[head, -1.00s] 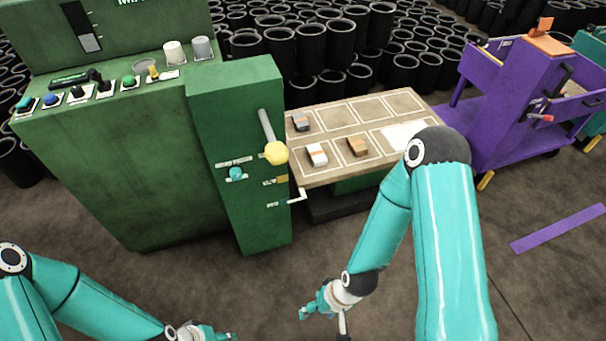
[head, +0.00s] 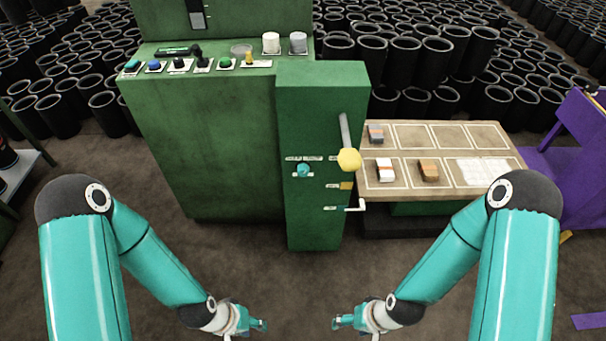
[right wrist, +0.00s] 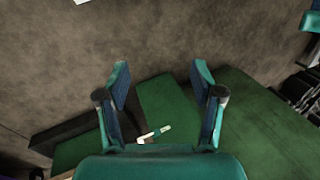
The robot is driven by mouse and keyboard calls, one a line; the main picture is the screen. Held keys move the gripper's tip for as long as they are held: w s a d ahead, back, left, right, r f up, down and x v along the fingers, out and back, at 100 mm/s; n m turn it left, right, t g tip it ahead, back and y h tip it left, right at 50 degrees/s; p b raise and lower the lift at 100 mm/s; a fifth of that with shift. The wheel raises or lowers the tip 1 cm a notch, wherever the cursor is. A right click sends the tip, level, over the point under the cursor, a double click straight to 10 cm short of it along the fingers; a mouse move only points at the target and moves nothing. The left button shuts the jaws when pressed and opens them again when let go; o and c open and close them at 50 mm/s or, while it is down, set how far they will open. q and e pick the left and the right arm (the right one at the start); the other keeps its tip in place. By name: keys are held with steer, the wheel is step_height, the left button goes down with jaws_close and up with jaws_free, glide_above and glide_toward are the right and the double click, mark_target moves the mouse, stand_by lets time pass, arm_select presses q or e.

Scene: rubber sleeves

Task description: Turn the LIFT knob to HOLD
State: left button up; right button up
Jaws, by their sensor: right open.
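A green machine (head: 215,140) stands ahead, with a row of small controls on its console. Among them are two black knobs (head: 179,65) (head: 203,63), with white plates under them. A teal knob (head: 303,170) sits on the front of the taller green cabinet (head: 310,220). The labels are too small to read, so I cannot tell which knob is LIFT or where it points. My left gripper (head: 263,324) is low in front of the machine, its opening unclear. My right gripper (head: 338,322) is low too, apart from the machine; in the right wrist view (right wrist: 160,78) it is open and empty.
A yellow-ended lever (head: 348,159) and a white crank handle (head: 357,206) stick out from the cabinet. A table with blocks (head: 450,140) stands right of it, a purple cart (head: 580,150) beyond. Black sleeves (head: 440,60) crowd behind. The floor (head: 290,285) between my arms is clear.

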steer(key=w+d+r+m+t+h+b, duration=0.1)
steer(key=w+d+m+t+h+b, duration=0.2)
steer(key=w, duration=0.5)
steer(key=w+d+m+t+h+b, duration=0.1)
steer(key=w+m+t+b, duration=0.25)
steer(key=w, duration=0.55)
steer(key=w+d+r+m+t+h+b, duration=0.1)
steer(key=w+d+m+t+b, duration=0.15)
steer(key=w+t, duration=0.4)
steer(key=m+t+y+b, duration=0.1)
steer(key=t+b, duration=0.3)
steer(key=b, duration=1.6)
glide_toward(303, 174)
steer(key=w, duration=0.9)
steer(key=shift+w+f, duration=0.15)
steer(key=shift+w, duration=0.15)
steer(key=shift+c, duration=0.4)
steer(key=c, duration=1.1)
